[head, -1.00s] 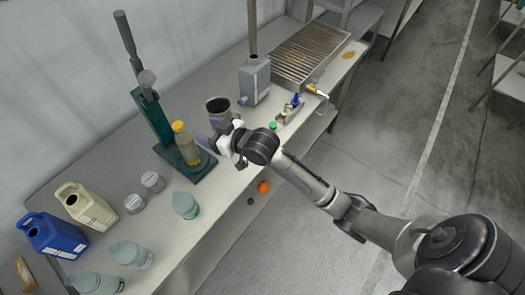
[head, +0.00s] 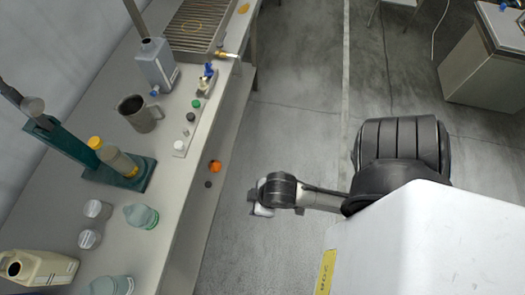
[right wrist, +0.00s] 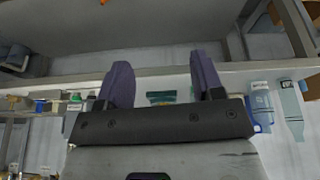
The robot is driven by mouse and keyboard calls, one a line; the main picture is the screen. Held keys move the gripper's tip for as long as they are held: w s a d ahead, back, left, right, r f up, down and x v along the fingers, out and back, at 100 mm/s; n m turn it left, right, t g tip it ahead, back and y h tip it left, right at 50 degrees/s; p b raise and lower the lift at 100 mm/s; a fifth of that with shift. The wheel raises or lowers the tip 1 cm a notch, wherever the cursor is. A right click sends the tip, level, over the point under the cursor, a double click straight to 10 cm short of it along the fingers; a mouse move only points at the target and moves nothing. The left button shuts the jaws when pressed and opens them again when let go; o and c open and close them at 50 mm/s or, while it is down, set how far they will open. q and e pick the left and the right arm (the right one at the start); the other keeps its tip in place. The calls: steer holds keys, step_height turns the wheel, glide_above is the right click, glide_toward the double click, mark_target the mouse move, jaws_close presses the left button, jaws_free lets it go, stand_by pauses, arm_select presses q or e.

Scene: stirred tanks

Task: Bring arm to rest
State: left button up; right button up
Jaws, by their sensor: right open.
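My right arm is folded back beside my white body in the head view. Its gripper end (head: 262,198) hangs over the floor, clear of the bench (head: 150,215). In the right wrist view the two purple fingers of the right gripper (right wrist: 160,85) stand wide apart with nothing between them. My left gripper shows in neither view.
The bench holds a metal mug (head: 140,115), a yellow-capped bottle (head: 117,160) on a green stand (head: 75,150), a grey canister (head: 156,65) and several bottles. An orange ball-like thing (head: 215,166) is near the bench edge. The floor (head: 300,115) around the gripper is clear.

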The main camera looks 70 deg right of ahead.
steer(key=shift+s, duration=0.7)
steer(key=shift+r, duration=0.15)
